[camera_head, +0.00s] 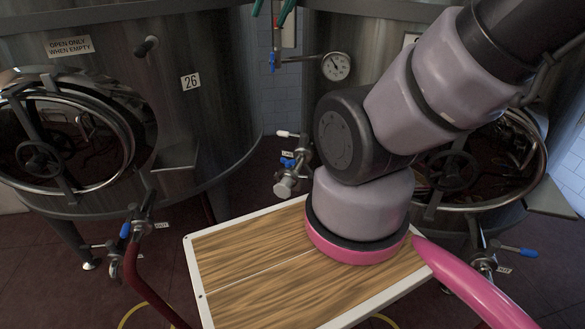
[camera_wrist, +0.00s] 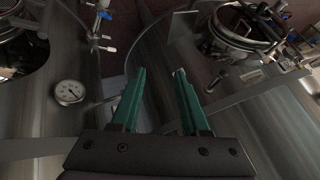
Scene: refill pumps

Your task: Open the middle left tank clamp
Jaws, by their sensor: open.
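Two steel tanks stand in the head view, a left tank (camera_head: 215,95) marked 26 and a right tank (camera_head: 400,75). The left tank has a round hatch (camera_head: 65,140) with a handwheel on its front. My gripper (camera_head: 272,10) shows as two green fingers at the top edge, in front of the gap between the tanks. In the wrist view my gripper (camera_wrist: 161,70) is open, with nothing between its fingers. A round hatch with metal fittings (camera_wrist: 243,32) lies beyond the fingers at upper right. I cannot tell which fitting is the middle left tank clamp.
A dial gauge (camera_head: 336,66) sits on the right tank. Valves with blue handles (camera_head: 290,163) stick out between the tanks. A wooden board with a white rim (camera_head: 245,270) lies below my arm. A red pipe (camera_head: 140,280) runs at lower left.

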